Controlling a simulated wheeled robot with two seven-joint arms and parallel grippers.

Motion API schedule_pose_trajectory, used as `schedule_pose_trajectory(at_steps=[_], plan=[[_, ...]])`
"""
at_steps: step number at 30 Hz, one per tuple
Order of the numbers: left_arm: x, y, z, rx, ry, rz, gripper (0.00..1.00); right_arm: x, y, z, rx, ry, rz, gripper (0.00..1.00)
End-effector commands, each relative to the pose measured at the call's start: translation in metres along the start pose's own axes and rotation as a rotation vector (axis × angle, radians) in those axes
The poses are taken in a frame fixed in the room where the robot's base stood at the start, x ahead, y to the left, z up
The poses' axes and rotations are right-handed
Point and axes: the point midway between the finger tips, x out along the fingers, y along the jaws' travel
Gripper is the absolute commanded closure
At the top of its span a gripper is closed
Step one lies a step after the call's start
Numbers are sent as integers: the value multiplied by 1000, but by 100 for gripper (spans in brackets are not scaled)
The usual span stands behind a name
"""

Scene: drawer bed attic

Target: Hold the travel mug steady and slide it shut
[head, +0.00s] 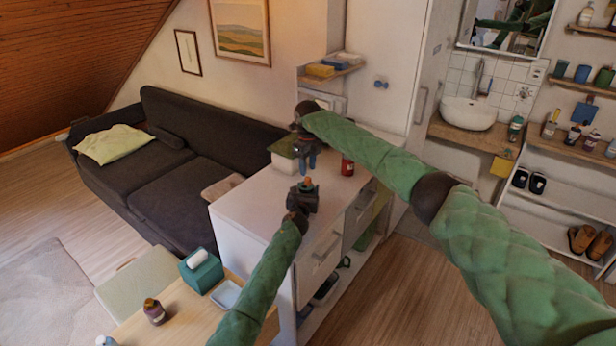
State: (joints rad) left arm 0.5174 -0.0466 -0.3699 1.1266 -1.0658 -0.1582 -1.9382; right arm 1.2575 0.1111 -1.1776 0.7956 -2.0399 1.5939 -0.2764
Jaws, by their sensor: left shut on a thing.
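The travel mug is mostly hidden; a small orange part (308,183), which I take to be its top, shows at the jaws of my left gripper (305,192). My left gripper is shut on it, over the white counter top. My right gripper (307,164) points down from above, with its bluish fingers just over the orange part. It looks apart from the mug, but the gap is too small to judge. Whether its fingers are open or shut is unclear.
The white counter (250,208) has a red jar (347,165) at the right and a pale box (284,163) behind my grippers. A wooden table (180,312) in front holds a teal tissue box (201,271), a tray (226,294) and a dark bottle (154,311). A dark sofa (165,190) stands left.

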Motion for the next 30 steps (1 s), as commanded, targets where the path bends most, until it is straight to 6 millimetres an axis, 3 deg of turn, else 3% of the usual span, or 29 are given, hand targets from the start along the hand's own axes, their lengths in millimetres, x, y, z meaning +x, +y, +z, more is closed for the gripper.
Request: schedule_pose_trajectory(at_steps=[3,9,21,27,30], plan=[[0,0,0,0,1,0,75,19,1,0,0,1,3,64],[0,0,0,0,1,0,75,39,0,0,0,1,1,64],[0,0,0,0,1,0,75,44,0,0,-1,0,1,64],[0,0,0,0,1,0,75,44,0,0,-1,0,1,100],[0,0,0,0,1,0,75,44,0,0,0,0,0,100]])
